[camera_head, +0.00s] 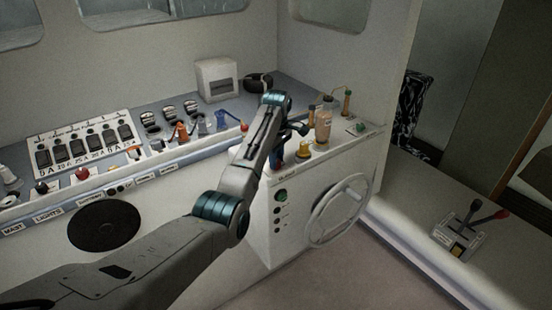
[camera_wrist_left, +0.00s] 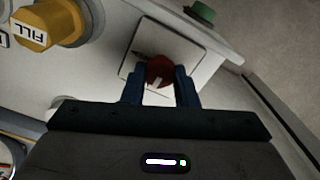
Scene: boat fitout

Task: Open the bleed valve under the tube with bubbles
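In the left wrist view a round red knob (camera_wrist_left: 160,72) with a pale mark sits on a square white plate on the console top. My left gripper (camera_wrist_left: 161,82) has its two blue fingers on either side of this knob, with no clear gap. In the head view my left gripper (camera_head: 290,140) reaches down over the right-hand console, and the arm hides part of its top. A bottle of pinkish fluid (camera_head: 323,125) and a thin tube with a brass-coloured base (camera_head: 346,103) stand there; bubbles are too small to make out. My right gripper is not in view.
A yellow FILL knob (camera_wrist_left: 50,22) and a green button (camera_wrist_left: 201,11) are near the red knob. A steering wheel (camera_head: 338,209) is on the console front. A switch panel (camera_head: 85,146) and several coloured levers line the left counter. A throttle box (camera_head: 459,240) stands at the right.

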